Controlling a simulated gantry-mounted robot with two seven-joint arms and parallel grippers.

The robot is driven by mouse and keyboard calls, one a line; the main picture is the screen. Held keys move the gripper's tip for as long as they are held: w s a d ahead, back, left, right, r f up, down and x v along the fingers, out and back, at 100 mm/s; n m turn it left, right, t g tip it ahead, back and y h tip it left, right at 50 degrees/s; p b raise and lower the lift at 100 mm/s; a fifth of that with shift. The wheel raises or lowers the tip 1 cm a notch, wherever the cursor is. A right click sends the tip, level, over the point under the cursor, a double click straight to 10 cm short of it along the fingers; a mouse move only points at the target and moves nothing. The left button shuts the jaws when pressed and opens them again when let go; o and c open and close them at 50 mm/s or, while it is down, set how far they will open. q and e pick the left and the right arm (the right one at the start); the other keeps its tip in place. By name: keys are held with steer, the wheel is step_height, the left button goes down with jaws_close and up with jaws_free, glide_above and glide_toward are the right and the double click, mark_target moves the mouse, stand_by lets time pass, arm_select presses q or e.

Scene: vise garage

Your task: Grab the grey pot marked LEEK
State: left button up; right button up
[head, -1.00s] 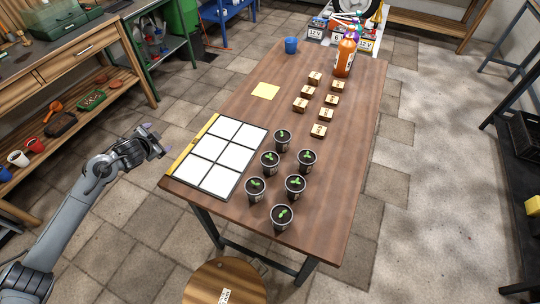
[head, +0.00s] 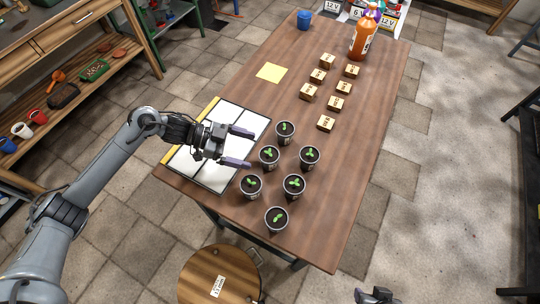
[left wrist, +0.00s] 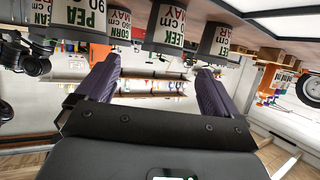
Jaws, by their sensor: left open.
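The LEEK label shows on a grey pot in the left wrist view (left wrist: 165,28), at the top, between the finger lines. In the head view this appears to be the middle pot of the left row (head: 269,158); its label is unreadable there. My left gripper (head: 240,147) is open and empty over the white-squared board, its fingers pointing right toward the pots. The LEEK pot is just beyond the fingertips, apart from them. My right gripper (head: 374,296) shows only partly at the bottom edge, off the table; its jaw state is unclear.
A PEA pot (left wrist: 88,18) and a CORN pot (left wrist: 118,25) stand close to the LEEK pot. Several seedling pots form two rows. The squared board (head: 205,172) lies left.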

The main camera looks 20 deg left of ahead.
mark_target(267, 154)
arm_select(q)
steer(key=shift+x, duration=3.9)
steer(key=shift+w, duration=0.1)
steer(key=shift+c, duration=0.2)
steer(key=c, duration=1.1)
